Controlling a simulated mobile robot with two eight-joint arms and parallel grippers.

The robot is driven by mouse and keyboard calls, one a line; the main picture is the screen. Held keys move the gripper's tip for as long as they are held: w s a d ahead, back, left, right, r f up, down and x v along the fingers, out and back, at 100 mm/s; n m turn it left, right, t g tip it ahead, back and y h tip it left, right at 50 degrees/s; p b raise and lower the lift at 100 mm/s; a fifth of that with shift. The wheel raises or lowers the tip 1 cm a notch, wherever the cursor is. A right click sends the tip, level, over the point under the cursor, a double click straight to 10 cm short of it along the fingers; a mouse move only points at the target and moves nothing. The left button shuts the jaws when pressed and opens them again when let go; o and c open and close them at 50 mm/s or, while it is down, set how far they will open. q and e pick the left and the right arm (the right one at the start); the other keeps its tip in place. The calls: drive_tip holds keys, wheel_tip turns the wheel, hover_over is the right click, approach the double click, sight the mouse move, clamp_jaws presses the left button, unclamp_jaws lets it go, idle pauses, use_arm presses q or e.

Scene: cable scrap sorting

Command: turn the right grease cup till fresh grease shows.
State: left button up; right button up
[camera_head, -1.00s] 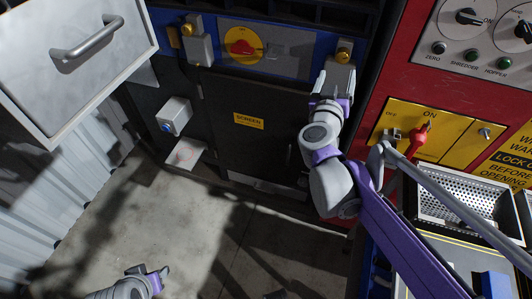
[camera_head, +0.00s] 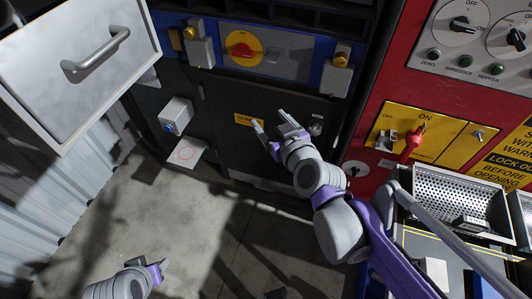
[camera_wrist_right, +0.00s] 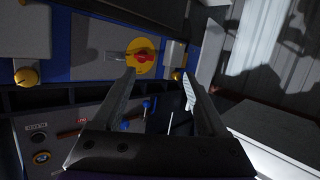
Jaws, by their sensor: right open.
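The right grease cup (camera_head: 341,59) is a small brass-yellow knob at the top of a grey block (camera_head: 336,80) on the blue panel's right end. In the right wrist view, which looks inverted, the cup (camera_wrist_right: 27,77) is at the left. My right gripper (camera_head: 271,122) is open and empty, below and left of the cup, in front of the dark screen door. Its two spread fingers also show in the right wrist view (camera_wrist_right: 158,88). I cannot make out grease at the cup. My left gripper (camera_head: 158,271) is low at the left over the floor, its jaws unclear.
A matching left cup (camera_head: 189,33) sits on the panel's other end, with a red rotary switch (camera_head: 241,50) between. A drawer (camera_head: 75,60) juts out at upper left. A perforated tray (camera_head: 462,200) and red lever (camera_head: 412,142) are at the right.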

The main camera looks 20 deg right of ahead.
drive_tip(key=s+a+f+g+y+p, duration=0.1)
drive_tip(key=s+a+f+g, duration=0.2)
drive_tip(key=s+f, duration=0.2)
drive_tip(key=shift+s+a+f+n+g+y, duration=0.2)
drive_tip(key=shift+f+n+g+y, duration=0.1)
drive_tip(key=shift+f+y, duration=0.1)
drive_tip(key=s+d+f+m+g+h+p, duration=0.1)
drive_tip(key=s+f+g, duration=0.4)
drive_tip(key=s, duration=0.6)
wheel_tip(320, 180, down, 2)
drive_tip(key=shift+s+d+f+m+g+h+p, duration=0.2)
drive_tip(key=shift+d+m+g+h+p, duration=0.2)
drive_tip(key=shift+d+h+p, duration=0.2)
